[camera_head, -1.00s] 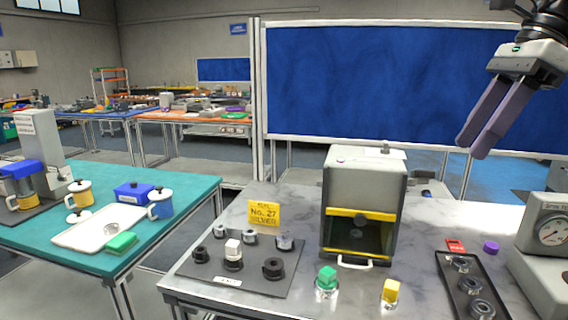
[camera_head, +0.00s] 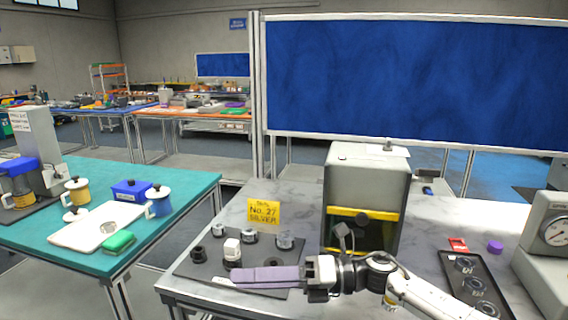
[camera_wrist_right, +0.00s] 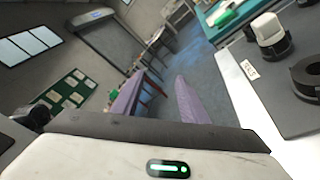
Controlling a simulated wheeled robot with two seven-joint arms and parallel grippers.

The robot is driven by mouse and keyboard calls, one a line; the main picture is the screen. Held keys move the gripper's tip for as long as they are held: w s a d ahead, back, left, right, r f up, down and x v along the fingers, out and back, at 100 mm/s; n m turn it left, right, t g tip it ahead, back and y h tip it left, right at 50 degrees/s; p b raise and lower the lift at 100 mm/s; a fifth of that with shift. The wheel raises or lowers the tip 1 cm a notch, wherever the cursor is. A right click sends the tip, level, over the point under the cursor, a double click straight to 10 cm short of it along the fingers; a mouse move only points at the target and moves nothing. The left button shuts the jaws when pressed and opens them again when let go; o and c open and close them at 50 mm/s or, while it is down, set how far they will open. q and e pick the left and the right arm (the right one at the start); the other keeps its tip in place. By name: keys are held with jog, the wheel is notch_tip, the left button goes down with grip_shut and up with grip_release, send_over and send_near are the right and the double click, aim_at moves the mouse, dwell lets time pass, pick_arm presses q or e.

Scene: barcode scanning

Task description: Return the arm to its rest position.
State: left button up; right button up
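My right arm comes in from the lower right of the head view and crosses low in front of the grey box machine (camera_head: 367,180). My right gripper (camera_head: 240,277) points left, over the front edge of the dark mat (camera_head: 190,268). In the right wrist view its two purple fingers stand apart with nothing between them, so the gripper (camera_wrist_right: 160,97) is open and empty. My left gripper is not in view. The arm hides the front of the marble table and part of the machine's opening.
A yellow No. 27 sign (camera_head: 264,212) stands behind several small parts on the mat. A black tray (camera_head: 475,285) and a gauge machine (camera_head: 548,245) are on the right. A teal table (camera_head: 190,182) with mugs stands left, across a gap. A blue board (camera_head: 400,85) rises behind.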

jog(key=s+d+f+m+t+h, duration=0.2)
jog(key=d+f+m+t+h, duration=0.2)
jog(key=f+m+t, duration=0.8)
jog(key=s+d+f+m+t+h, duration=0.35)
jog(key=f+m, duration=0.25)
jog(key=m, duration=1.2)
jog(key=s+d+f+m+g+h, duration=0.3)
jog(key=s+d+f, duration=0.4)
jog(key=s, duration=0.3)
jog(key=s+d+f+m+g+h, duration=0.3)
jog(key=s+d+f+m+h, duration=0.1)
jog(key=s+d+f+m, duration=0.4)
notch_tip(320, 180, down, 2)
jog(key=s, duration=0.2)
jog(key=shift+s+d+f+m+h, duration=0.15)
jog(key=shift+s+f+m+h, duration=0.05)
jog(key=shift+s+m+h, duration=0.15)
jog(key=shift+g, duration=0.25)
